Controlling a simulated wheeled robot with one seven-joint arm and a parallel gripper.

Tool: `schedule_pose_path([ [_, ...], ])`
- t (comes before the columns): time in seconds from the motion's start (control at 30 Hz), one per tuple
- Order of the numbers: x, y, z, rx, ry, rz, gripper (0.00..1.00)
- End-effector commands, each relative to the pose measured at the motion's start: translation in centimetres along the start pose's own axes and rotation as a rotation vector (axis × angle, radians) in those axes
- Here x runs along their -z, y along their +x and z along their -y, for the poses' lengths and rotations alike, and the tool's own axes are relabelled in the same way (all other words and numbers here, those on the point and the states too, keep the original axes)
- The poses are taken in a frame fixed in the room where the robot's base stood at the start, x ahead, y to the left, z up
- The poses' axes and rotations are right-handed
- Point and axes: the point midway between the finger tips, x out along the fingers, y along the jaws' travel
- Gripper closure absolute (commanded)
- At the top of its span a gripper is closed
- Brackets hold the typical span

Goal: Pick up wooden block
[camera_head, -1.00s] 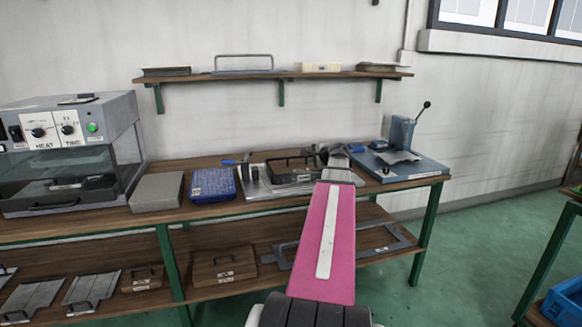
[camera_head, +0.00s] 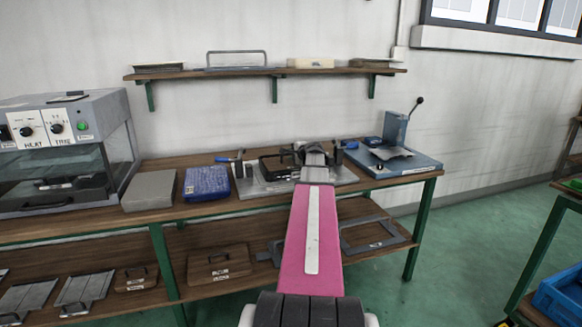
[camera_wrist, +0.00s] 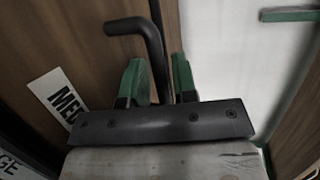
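In the wrist view a brown wooden block (camera_wrist: 45,45) with a white label reading "MED" fills the left side. A black bent rod handle (camera_wrist: 122,26) runs from it down between the two green fingers of my gripper (camera_wrist: 158,75). The fingers stand on either side of the rod; whether they press on it I cannot tell. In the head view two wooden blocks with dark handles lie on the lower shelf, a larger one (camera_head: 220,270) and a smaller one (camera_head: 136,284). Their labels are too small to read. My gripper is not clearly seen there; my pink arm link hides part of the bench.
The bench (camera_head: 165,219) carries a heater box (camera_head: 70,125), a grey slab (camera_head: 149,193), a blue pack (camera_head: 206,183) and a blue press (camera_head: 405,163). Metal trays (camera_head: 84,292) and a grey frame (camera_head: 375,243) lie on the lower shelf.

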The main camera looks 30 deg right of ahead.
Motion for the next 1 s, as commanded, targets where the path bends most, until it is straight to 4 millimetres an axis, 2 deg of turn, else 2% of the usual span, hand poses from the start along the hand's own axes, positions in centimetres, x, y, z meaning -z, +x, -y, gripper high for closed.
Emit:
schedule_pose_path([
  [0.07, 0.07, 0.67, 0.02, 0.0, 0.0, 0.0, 0.74],
  [0.27, -0.02, 0.64, -0.03, 0.0, 0.0, 0.0, 0.74],
  [0.37, -0.02, 0.64, -0.03, 0.0, 0.001, 0.0, 1.0],
  [1.0, -0.02, 0.61, -0.1, -0.003, -0.005, 0.0, 1.0],
])
